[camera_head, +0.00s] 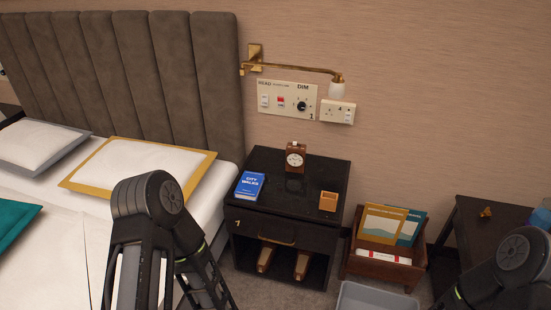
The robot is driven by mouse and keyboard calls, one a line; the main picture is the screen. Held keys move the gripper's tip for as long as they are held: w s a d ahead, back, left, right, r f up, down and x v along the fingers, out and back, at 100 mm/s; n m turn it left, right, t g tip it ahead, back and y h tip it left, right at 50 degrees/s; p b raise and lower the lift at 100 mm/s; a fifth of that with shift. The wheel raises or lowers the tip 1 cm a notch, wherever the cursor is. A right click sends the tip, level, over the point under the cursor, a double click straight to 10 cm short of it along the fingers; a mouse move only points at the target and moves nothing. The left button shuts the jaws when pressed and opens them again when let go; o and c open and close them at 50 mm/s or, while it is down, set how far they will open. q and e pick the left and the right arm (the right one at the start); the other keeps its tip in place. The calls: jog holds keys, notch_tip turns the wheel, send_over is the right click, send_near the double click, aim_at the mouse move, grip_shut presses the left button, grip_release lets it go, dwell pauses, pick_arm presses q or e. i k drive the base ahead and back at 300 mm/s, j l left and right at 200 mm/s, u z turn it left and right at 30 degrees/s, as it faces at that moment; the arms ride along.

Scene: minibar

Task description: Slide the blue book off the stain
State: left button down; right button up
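The blue book (250,185), with "CITY WALKS" in white on its cover, lies flat on the left part of the black nightstand top (270,210). No stain shows clearly; the surface under the book is hidden. A faint dark patch in front of the clock may be only a reflection. My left arm comes up from the bottom left, in front of the bed, and my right arm shows at the bottom right corner. Neither gripper's fingers can be seen.
A brown clock (295,158) stands at the back of the nightstand, and a small wooden box (328,201) sits at its right. A brass lamp (337,88) hangs above. A brown rack (383,265) holds several books beside it. The bed (30,180) is left.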

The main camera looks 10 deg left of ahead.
aim_at(249, 188)
jog(key=i+j+z, duration=0.7)
jog(key=j, duration=0.25)
